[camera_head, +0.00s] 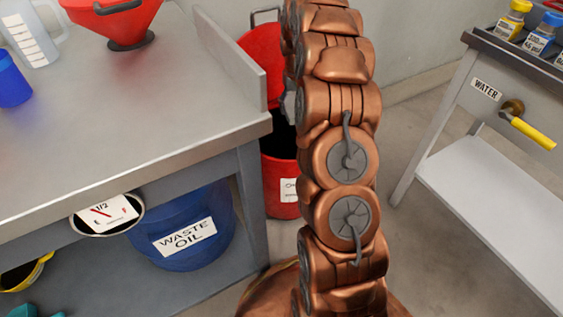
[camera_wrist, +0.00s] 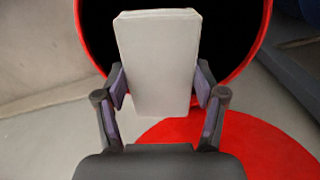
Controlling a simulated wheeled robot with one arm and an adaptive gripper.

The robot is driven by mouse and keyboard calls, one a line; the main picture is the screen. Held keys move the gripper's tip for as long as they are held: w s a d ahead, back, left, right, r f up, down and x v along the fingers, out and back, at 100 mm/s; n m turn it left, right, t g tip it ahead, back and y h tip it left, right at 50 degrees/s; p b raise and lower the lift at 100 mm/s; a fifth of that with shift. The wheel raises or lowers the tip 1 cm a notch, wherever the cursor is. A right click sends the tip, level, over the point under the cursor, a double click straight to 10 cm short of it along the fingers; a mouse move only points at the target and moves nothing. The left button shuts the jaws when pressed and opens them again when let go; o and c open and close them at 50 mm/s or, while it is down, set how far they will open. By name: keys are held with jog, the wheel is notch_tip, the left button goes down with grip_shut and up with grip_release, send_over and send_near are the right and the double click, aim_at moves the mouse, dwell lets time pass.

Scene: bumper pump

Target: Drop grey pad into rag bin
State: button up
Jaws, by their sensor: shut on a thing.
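The grey pad (camera_wrist: 157,60) is a pale rectangular block, upright in the wrist view. My gripper (camera_wrist: 159,82) is shut on it, one finger on each side. Beyond the pad is the dark open mouth of the red rag bin (camera_wrist: 260,50); the pad overlaps the mouth and the near rim in this view. How far the pad is above or inside the rim I cannot tell. In the head view the red bin (camera_head: 278,178) stands on the floor right of the bench, its red lid (camera_head: 262,58) raised. My arm hides the pad and most of the gripper there.
A grey bench (camera_head: 120,150) with a raised end panel stands at the left, a blue waste oil bin (camera_head: 190,235) beneath it. A red funnel (camera_head: 115,20) is on top. A cart with a yellow-handled tap (camera_head: 530,132) stands at the right. Floor shows between them.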

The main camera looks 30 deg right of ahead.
notch_tip(320, 180, down, 6)
jog(key=b, duration=0.3)
jog(key=shift+b, duration=0.3)
jog(key=o, duration=1.2)
notch_tip(320, 180, up, 12)
jog(key=shift+r, duration=0.1)
dwell(0.4)
